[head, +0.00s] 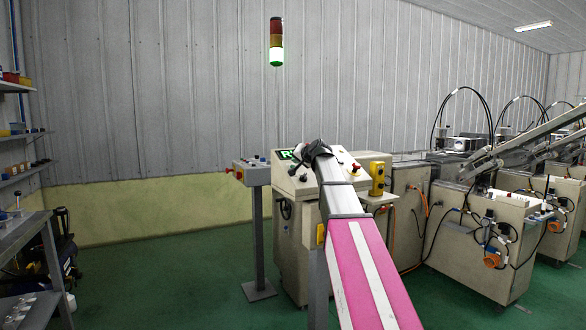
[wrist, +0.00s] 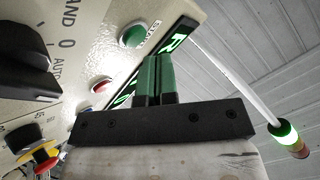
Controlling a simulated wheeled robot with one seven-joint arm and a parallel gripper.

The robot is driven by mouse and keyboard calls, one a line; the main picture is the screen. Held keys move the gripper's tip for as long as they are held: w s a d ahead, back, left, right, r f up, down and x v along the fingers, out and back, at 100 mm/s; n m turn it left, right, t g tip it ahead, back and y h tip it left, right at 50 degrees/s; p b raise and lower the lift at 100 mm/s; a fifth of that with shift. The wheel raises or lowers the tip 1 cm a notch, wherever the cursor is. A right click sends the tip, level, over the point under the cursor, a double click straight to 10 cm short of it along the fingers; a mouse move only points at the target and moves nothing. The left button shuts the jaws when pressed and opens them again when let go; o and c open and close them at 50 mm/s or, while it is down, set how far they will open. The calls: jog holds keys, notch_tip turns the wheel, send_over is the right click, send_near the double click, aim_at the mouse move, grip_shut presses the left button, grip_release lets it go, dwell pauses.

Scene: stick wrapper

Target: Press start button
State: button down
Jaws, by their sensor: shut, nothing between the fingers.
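A round green button (wrist: 138,33) with a light rim sits on the cream control panel (wrist: 85,40). A white label beside it is partly legible and seems to read START. My gripper (wrist: 157,62) has green fingers pressed together, with nothing between them. In the wrist view its tips lie just below and right of the green button, over the edge of the lit green display (wrist: 178,42). I cannot tell how far they are from the panel. In the head view my gripper (head: 312,150) is over the machine's sloped panel (head: 290,184), and my arm hides the green button.
A red button (wrist: 101,85), a black selector switch (wrist: 25,60) marked HAND 0 AUTO, and a red-and-yellow stop knob (wrist: 45,157) are on the panel. A signal tower (head: 276,45) shows its lower light lit. A pedestal box (head: 250,173) stands left.

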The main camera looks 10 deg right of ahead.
jog(key=shift+s+d+r, duration=0.1)
jog(key=shift+s+r, duration=0.25)
jog(key=shift+r, duration=0.35)
jog(key=shift+s+d+r, duration=0.15)
jog(key=shift+s+r, duration=0.25)
jog(key=shift+r, duration=0.35)
jog(key=shift+s+d+r, duration=0.1)
jog(key=shift+s+r, duration=0.25)
jog(key=shift+r, duration=0.35)
jog(key=shift+s, duration=0.1)
